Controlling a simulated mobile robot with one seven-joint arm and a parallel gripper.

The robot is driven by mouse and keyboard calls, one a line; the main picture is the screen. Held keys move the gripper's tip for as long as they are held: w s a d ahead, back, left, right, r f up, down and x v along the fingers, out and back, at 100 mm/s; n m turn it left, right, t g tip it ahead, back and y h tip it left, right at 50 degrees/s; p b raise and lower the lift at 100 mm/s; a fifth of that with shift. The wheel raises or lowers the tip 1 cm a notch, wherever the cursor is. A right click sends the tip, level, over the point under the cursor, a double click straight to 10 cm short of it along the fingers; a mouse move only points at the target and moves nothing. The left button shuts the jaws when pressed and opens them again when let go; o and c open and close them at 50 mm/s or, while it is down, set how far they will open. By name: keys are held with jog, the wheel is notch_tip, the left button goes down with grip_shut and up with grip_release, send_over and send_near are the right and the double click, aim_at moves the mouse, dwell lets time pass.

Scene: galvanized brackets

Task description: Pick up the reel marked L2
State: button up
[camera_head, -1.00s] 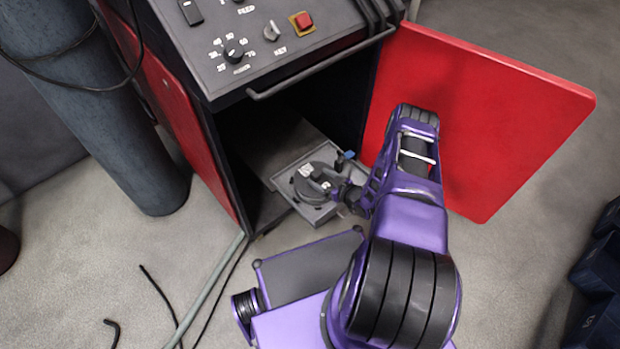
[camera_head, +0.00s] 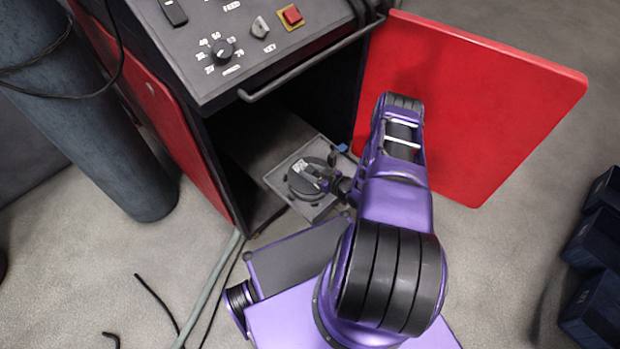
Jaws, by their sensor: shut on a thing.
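A dark round reel (camera_head: 303,184) with a pale label on top is at a grey tray (camera_head: 277,179) in the mouth of the open cabinet. The label is too small to read, so I cannot tell whether it says L2. My gripper (camera_head: 322,174) is over the right part of the reel and shut on it. The fingertips are small and partly hidden by the gripper body. I cannot tell whether the reel rests on the tray or hangs just above it.
The cabinet's red door (camera_head: 470,110) stands open at the right. A handle bar (camera_head: 310,66) crosses above the opening. A blue-grey cylinder (camera_head: 95,130) stands at the left. Hoses and cables (camera_head: 212,290) lie on the floor. Dark blue crates (camera_head: 597,240) are at the right edge.

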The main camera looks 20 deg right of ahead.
grip_shut()
dwell(0.9)
